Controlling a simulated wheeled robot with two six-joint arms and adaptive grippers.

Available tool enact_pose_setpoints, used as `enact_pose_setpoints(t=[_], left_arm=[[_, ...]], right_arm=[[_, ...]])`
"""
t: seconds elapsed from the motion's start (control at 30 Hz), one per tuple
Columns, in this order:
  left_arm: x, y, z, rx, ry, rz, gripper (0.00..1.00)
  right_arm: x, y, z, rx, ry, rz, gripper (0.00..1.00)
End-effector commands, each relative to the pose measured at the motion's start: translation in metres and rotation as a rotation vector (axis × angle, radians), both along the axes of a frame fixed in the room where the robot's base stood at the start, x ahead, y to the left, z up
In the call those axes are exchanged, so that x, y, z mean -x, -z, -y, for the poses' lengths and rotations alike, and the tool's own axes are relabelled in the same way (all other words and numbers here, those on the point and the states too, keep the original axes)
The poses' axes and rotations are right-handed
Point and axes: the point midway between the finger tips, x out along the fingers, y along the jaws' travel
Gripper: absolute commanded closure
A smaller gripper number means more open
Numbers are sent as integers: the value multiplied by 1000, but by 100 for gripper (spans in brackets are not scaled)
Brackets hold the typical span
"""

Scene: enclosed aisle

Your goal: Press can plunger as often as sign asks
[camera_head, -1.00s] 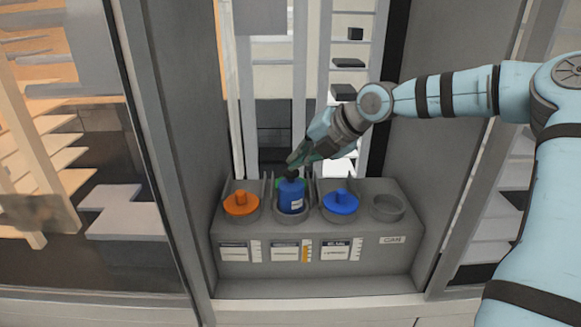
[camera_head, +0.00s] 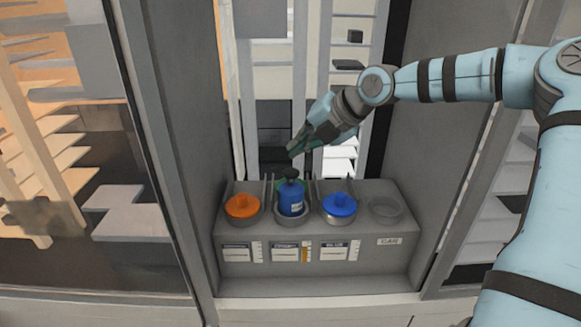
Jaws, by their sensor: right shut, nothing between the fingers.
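A blue can (camera_head: 291,199) with a dark plunger (camera_head: 290,174) on top stands upright in the second socket of a grey station. My right gripper (camera_head: 293,152) is shut and empty, its fingertips a little above the plunger and apart from it. The arm comes in from the right. White sign plates are on the station's front; the middle one (camera_head: 285,252) has an orange marked strip beside it. Their writing is too small to read surely. My left gripper is not in view.
The grey station (camera_head: 330,275) also holds an orange knobbed lid (camera_head: 242,207) at left, a blue knobbed lid (camera_head: 339,206) and an empty round socket (camera_head: 386,208) above a "CAN" label. Grey side walls enclose it. Thin upright dividers stand behind the sockets.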

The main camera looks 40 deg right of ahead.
Motion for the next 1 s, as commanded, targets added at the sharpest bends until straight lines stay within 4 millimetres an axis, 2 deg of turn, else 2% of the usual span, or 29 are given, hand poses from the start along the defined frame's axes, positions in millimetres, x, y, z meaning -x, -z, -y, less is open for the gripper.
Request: enact_pose_setpoints(t=[0.03,0.1,0.3,1.0], left_arm=[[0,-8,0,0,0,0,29],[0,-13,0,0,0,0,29],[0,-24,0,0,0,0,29],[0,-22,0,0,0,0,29]], right_arm=[[0,-10,0,0,0,0,100],[0,-17,0,0,0,1,100],[0,-31,0,0,0,1,100],[0,-30,0,0,0,1,100]])
